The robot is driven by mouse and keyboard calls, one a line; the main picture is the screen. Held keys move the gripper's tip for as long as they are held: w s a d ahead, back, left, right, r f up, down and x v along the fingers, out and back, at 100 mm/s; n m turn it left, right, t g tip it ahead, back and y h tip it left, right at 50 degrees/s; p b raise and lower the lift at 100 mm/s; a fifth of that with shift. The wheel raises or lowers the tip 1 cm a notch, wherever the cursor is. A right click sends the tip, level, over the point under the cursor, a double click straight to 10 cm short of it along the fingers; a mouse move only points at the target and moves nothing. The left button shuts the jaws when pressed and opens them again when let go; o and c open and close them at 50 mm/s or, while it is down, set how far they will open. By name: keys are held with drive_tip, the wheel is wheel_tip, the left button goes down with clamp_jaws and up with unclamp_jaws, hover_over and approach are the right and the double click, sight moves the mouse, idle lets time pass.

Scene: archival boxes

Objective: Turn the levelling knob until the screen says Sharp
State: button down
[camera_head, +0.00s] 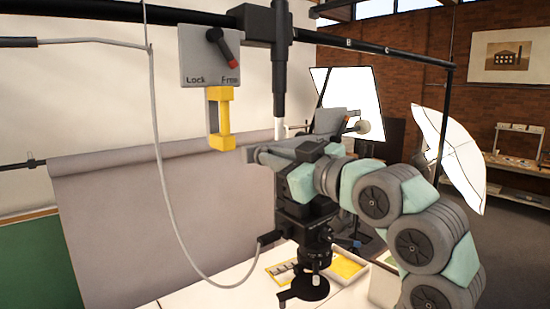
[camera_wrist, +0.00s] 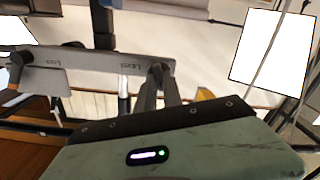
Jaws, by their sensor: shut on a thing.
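In the wrist view my gripper (camera_wrist: 160,80) is shut on a small dark knob (camera_wrist: 159,68) at the right end of a grey bar. The bar (camera_wrist: 95,66) carries a label beside this knob that seems to read Level, turned over in this view. In the head view my gripper's hand is at the camera carriage on the column, and its fingertips and the knob are mostly hidden. A dark camera (camera_head: 302,228) hangs below, pointing down. I cannot make out any screen wording.
A grey Lock/Free panel (camera_head: 197,62) has a red-tipped lever near Free. A yellow handle (camera_head: 221,118) hangs under it. A looping cable (camera_head: 168,200) runs to the camera. A yellow-lined tray (camera_head: 347,268) lies on the white table. Lamp panels and an umbrella (camera_head: 450,150) stand behind.

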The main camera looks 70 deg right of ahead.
drive_tip(key=m+p, duration=0.1)
drive_tip(key=m, duration=0.3)
idle(0.3)
drive_tip(key=c, duration=1.5)
unclamp_jaws()
drive_tip(key=shift+s, duration=0.15)
drive_tip(key=b+v, duration=0.2)
drive_tip(key=v, duration=0.8)
drive_tip(key=shift+s+a, duration=0.2)
drive_tip(key=shift+s, duration=0.05)
